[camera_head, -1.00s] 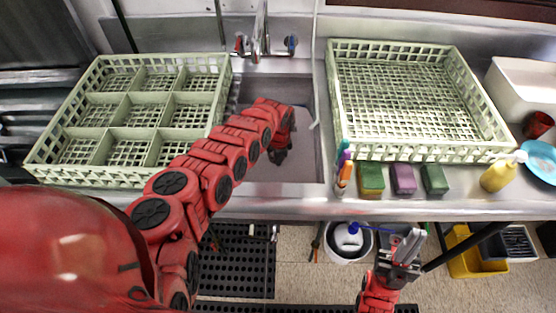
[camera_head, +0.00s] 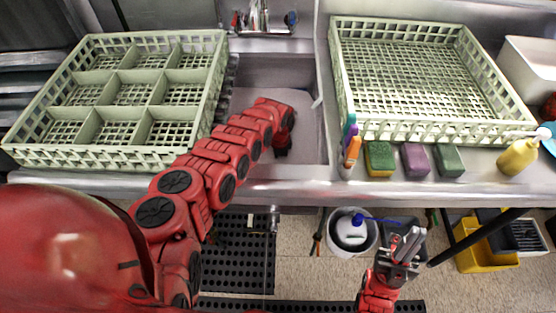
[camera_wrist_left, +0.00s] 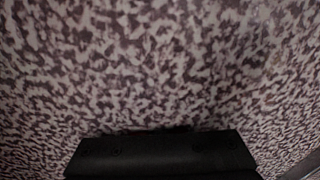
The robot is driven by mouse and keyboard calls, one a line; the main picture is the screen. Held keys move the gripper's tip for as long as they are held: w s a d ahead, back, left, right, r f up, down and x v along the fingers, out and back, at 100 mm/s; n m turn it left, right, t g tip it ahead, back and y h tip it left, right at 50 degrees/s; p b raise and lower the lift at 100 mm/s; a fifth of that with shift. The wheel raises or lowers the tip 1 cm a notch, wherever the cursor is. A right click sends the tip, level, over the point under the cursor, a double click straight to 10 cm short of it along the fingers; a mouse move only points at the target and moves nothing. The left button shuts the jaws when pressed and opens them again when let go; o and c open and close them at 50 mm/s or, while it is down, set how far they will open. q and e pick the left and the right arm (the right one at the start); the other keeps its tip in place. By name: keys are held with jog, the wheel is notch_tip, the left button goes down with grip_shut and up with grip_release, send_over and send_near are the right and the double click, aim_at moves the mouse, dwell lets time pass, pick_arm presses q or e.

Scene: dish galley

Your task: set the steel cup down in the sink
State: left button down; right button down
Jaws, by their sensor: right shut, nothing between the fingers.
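The sink (camera_head: 310,165) is a sunken steel basin between two green racks. My left arm reaches down into it, and the dark end of my left gripper (camera_head: 282,151) is low over the basin. Its fingers are too small and too hidden behind the wrist to judge. In the left wrist view a blurred speckled surface (camera_wrist_left: 160,60) fills the picture above a black part of my gripper. I cannot make out the steel cup in either view. My right gripper (camera_head: 405,245) is shut and empty, in front of the counter over the floor.
A divided green rack (camera_head: 100,158) stands left of the sink, an undivided one (camera_head: 440,132) right of it. A white bucket (camera_head: 351,235) stands below.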

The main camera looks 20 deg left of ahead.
pick_arm(q)
jog(key=c, duration=1)
grip_release()
jog(key=shift+o, duration=0.2)
